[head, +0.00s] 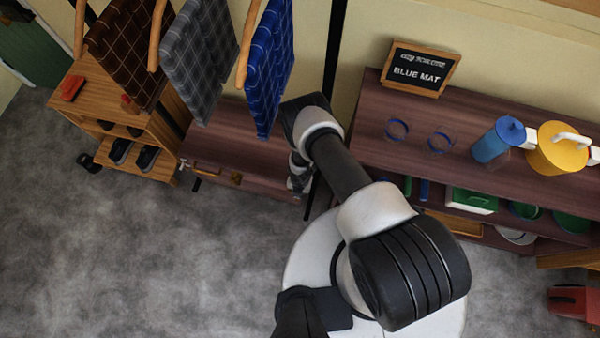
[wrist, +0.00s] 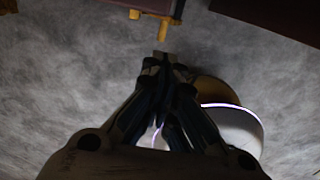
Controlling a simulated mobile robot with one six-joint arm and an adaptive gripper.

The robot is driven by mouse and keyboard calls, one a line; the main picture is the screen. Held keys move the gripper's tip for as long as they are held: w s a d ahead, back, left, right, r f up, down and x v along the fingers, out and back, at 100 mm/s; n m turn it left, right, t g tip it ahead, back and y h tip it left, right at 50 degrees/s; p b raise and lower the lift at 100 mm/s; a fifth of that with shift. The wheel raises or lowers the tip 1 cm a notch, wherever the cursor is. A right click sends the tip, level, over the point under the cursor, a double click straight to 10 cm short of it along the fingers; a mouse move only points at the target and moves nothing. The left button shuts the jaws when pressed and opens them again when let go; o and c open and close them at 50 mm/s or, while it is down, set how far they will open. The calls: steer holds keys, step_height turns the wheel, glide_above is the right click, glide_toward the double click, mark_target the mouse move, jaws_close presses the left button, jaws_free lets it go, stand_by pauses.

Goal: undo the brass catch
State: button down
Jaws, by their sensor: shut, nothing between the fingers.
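The brass catch (wrist: 162,22) shows at the top middle of the wrist view, a short bar with a stub pointing down toward my fingers. It is by the dark edge of the low reddish-brown chest (head: 250,140). In the head view, small brass-coloured fittings (head: 235,179) are on the chest's front. My gripper (wrist: 165,58) is shut and empty. Its fingertips appear just below the catch's stub in the wrist view, with a small gap in the picture. Whether they touch it in depth I cannot tell.
Checked cloths (head: 200,65) hang on wooden hangers above the chest. A wooden shoe shelf (head: 155,100) stands left, a dark shelf (head: 385,135) with a jug (head: 492,145), a yellow pot (head: 560,150) and a sign (head: 418,70) right. The grey floor (head: 130,250) in front is clear.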

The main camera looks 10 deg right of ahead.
mark_target(297, 201)
steer(key=f+b, duration=0.3)
steer(key=f, duration=0.1)
steer(key=f+b, duration=0.7)
steer(key=f, duration=0.1)
steer(key=shift+a+f, duration=0.15)
steer(key=shift+a, duration=0.1)
steer(key=shift+d+f+y+b, duration=0.25)
steer(key=shift+f+y+b, duration=0.25)
steer(key=shift+f+b, duration=0.45)
steer(key=shift+s+d, duration=0.1)
steer(key=shift+s, duration=0.05)
